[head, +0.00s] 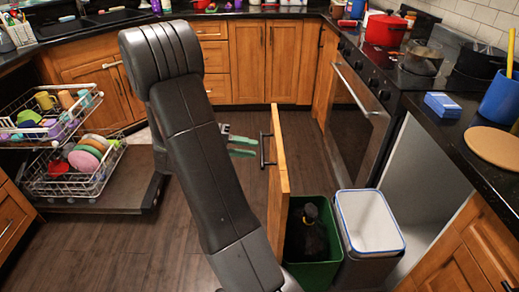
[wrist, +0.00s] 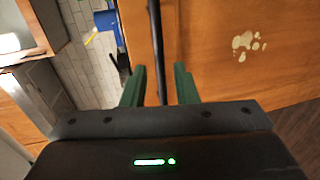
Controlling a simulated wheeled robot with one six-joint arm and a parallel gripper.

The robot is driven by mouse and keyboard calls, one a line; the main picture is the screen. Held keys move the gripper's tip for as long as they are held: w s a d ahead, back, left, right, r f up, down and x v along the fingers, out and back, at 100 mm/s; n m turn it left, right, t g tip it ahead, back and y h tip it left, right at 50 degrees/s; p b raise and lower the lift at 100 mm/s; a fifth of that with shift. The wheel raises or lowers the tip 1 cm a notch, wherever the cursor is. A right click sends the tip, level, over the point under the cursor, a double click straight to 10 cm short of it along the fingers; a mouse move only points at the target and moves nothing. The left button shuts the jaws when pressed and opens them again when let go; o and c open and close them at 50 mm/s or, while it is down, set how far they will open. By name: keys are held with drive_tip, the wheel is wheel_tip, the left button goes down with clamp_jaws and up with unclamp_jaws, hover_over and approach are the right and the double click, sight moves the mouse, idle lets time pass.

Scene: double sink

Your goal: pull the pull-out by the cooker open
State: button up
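The pull-out by the cooker stands well out of its cabinet. Its wooden front (head: 279,185) is seen nearly edge-on in the head view, with a black bar handle (head: 264,150) on its left face. Behind the front are a green bin (head: 318,262) holding something dark and a grey bin with a blue-rimmed pale top (head: 370,225). My gripper (head: 245,146) is beside the handle. In the wrist view the handle (wrist: 155,45) runs between the two green fingers (wrist: 160,85), with a gap on each side. The fingers are open.
The cabinet opening (head: 425,165) right of the bins looks empty. The cooker (head: 357,110) stands behind it. An open dishwasher with loaded racks (head: 92,185) is on the left. Wooden floor (head: 110,265) is clear at the front left. A pale mark (wrist: 243,42) shows on the wooden front.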

drive_tip(key=v, duration=0.9)
drive_tip(key=shift+a, duration=0.2)
drive_tip(key=x, duration=1.4)
